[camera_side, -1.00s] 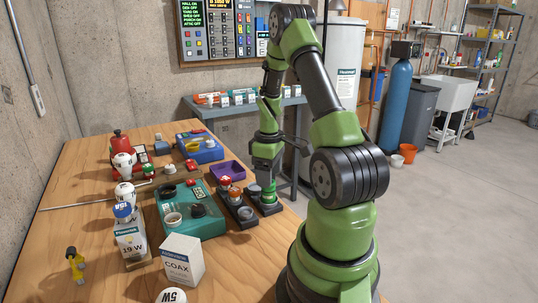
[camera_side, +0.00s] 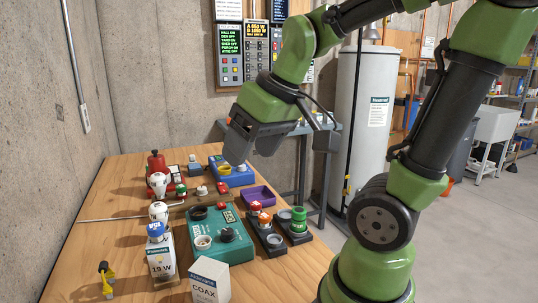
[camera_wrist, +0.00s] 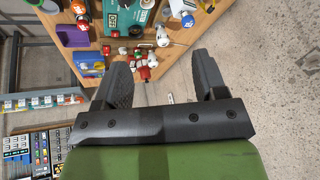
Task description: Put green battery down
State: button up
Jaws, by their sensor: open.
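The green battery (camera_side: 299,219) stands upright in a dark holder (camera_side: 301,238) near the table's right edge, in the side view. A grey round spot (camera_side: 284,214) shows beside it on the same holder. My gripper (camera_side: 253,149) is open, with nothing between its fingers, raised above the back of the table and well apart from the battery. In the wrist view its two dark fingers (camera_wrist: 164,82) are spread, with the table beyond them. I cannot make out the green battery in the wrist view.
Beside the battery is another dark holder (camera_side: 262,229) with red- and orange-topped pieces. A teal box (camera_side: 238,250), a purple tray (camera_side: 260,196) and a blue box (camera_side: 240,178) are nearby. White bulbs (camera_side: 158,211) and cartons (camera_side: 211,282) crowd the left and front.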

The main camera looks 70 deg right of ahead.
jog(key=s+a+r+t+y, duration=0.1)
jog(key=s+a+y, duration=0.1)
jog(key=s+a, duration=0.3)
jog(key=shift+a+m+t, duration=0.3)
jog(key=shift+a+t, duration=0.1)
jog(key=shift+a, duration=0.15)
jog(key=shift+r, duration=0.1)
dwell(0.5)
